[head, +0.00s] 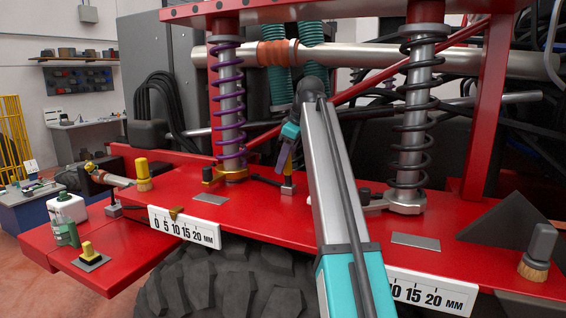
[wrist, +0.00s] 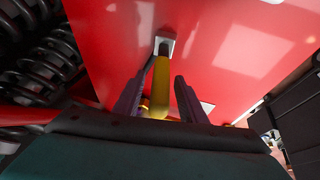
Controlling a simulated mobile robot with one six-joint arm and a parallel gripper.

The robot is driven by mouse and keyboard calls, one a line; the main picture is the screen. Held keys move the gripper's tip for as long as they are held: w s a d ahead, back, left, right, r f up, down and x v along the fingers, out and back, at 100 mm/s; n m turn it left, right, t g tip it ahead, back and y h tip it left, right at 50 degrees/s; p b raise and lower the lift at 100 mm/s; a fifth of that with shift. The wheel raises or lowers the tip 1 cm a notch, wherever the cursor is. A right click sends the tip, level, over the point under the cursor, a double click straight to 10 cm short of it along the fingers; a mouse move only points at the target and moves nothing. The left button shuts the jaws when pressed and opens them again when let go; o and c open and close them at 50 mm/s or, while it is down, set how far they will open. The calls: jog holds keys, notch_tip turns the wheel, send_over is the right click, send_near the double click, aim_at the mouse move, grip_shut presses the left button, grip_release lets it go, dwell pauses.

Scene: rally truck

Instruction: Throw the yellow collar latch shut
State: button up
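A yellow lever (head: 288,163) stands up from a small dark base (head: 288,188) on the red deck, just right of the purple spring. I take it for the collar latch. In the wrist view the yellow lever (wrist: 160,88) lies between my two fingers, with its pale base plate beyond. My gripper (head: 284,158) comes down at the lever, and its fingers partly hide it. In the wrist view my gripper (wrist: 166,72) is open, one finger on each side. I cannot tell whether the left finger touches the lever. A yellow collar (head: 236,174) sits at the foot of the purple spring.
The purple spring (head: 229,105) stands left of my gripper and a black spring (head: 414,110) right. A red diagonal bar (head: 375,80) crosses behind.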

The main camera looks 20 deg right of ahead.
jog(key=shift+w+a+f, duration=0.15)
jog(key=shift+w+f, duration=0.1)
jog(key=shift+f, duration=0.4)
